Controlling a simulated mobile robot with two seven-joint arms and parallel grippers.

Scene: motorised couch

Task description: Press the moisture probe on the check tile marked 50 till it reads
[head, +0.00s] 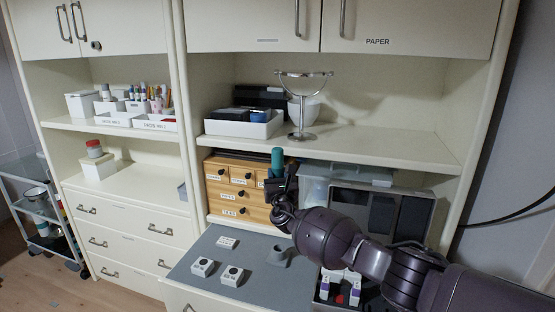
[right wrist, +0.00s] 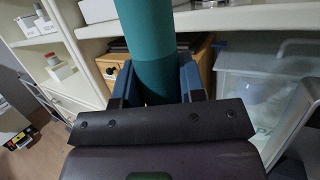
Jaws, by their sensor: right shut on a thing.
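My right gripper (head: 279,178) is shut on a teal cylinder, the moisture probe (head: 277,159), which stands upright in front of the wooden drawer box. In the right wrist view the probe (right wrist: 152,45) rises between the two fingers (right wrist: 157,82); its lower end is hidden by the gripper. Three small white blocks, which look like the check tiles, lie on the grey worktop: a left one (head: 203,267), a front one (head: 232,276) and a back one (head: 227,242). Their markings are too small to read, so I cannot tell which is marked 50. My left gripper is not in view.
A grey holder (head: 277,258) stands on the worktop (head: 245,256) right of the tiles. An open dark case (head: 413,218) is at the right, partly behind my arm. A wooden drawer box (head: 222,193) and a clear bin (head: 318,178) stand behind. The worktop's front left is free.

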